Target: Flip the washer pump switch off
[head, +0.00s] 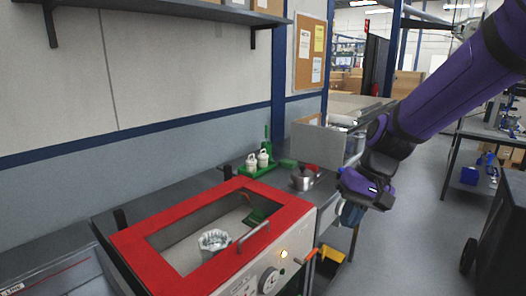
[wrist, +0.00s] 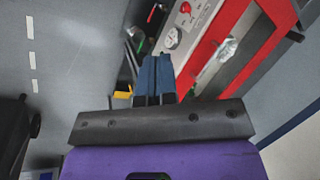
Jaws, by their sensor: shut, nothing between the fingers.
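The washer is a pale cabinet with a red-framed top (head: 150,258) and a clear window in it. Its pale front panel (head: 262,268) carries a lit amber lamp (head: 283,254), a round dial (head: 270,280) and small labels. The pump switch is too small to tell apart on the panel. An orange handle (head: 310,256) sticks out at the panel's right end. My gripper (head: 350,214) hangs beyond that right end, apart from the panel, its blue fingers together and empty. In the wrist view the fingers (wrist: 153,72) point toward the panel (wrist: 197,30), which shows a dial (wrist: 172,38) and a red knob (wrist: 185,7).
A metal pot (head: 303,179) and a green tray (head: 258,168) with white bottles stand on the counter behind the washer. A yellow bin (head: 330,262) is low at the washer's right. The floor (head: 420,235) to the right is clear.

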